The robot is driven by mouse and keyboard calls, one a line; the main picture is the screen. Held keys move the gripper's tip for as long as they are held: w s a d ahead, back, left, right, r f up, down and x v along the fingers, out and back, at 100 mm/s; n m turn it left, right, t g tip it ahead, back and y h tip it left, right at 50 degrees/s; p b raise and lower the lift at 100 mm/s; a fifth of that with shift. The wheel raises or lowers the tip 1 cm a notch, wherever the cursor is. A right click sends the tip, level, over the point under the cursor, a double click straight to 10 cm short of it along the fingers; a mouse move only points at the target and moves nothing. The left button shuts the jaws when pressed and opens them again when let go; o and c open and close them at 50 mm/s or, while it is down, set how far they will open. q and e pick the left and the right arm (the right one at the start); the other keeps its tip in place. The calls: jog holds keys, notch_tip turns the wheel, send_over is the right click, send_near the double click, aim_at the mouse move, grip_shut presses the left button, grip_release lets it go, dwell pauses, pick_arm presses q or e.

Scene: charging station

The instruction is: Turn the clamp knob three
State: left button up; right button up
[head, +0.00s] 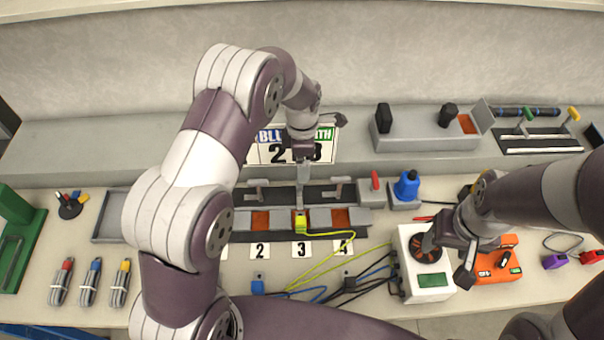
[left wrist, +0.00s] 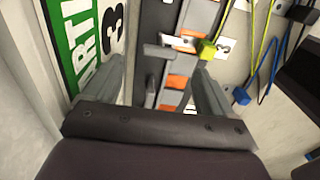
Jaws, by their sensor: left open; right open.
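The grey T-shaped clamp knob three (left wrist: 158,51) shows in the left wrist view, in line with the yellow-green plug (left wrist: 207,50) and label 3 (left wrist: 223,46). In the head view my left gripper hides most of this knob; the plug (head: 300,222) and label 3 (head: 301,250) lie in front of it. My left gripper (head: 303,180) points down over that place. In the left wrist view its fingers (left wrist: 160,72) are apart, with the knob beyond them; contact cannot be told. My right gripper (head: 447,258) is open above the white box (head: 428,287).
T-shaped knobs two (head: 258,184) and four (head: 341,182) stand close on either side. Yellow-green, blue and black cables run toward the white box. An orange device (head: 497,268) sits beside it. A sign (head: 270,155) stands behind the clamps.

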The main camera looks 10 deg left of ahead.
pick_arm(q)
notch_tip(320, 180, up, 6)
jog(key=shift+f+b, duration=0.1)
jog(key=shift+b, duration=0.25)
jog(key=s+a+r+m, duration=0.1)
jog(key=s+a+m, duration=0.1)
jog(key=s+m, duration=0.8)
jog(key=s+a+r+m+t, duration=0.1)
jog(key=s+a+m, duration=0.2)
jog(key=s+m, duration=0.7)
jog(key=shift+r+m, duration=0.4)
jog(key=shift+m, duration=0.4)
jog(key=shift+f, duration=0.1)
jog(key=shift+c, duration=0.3)
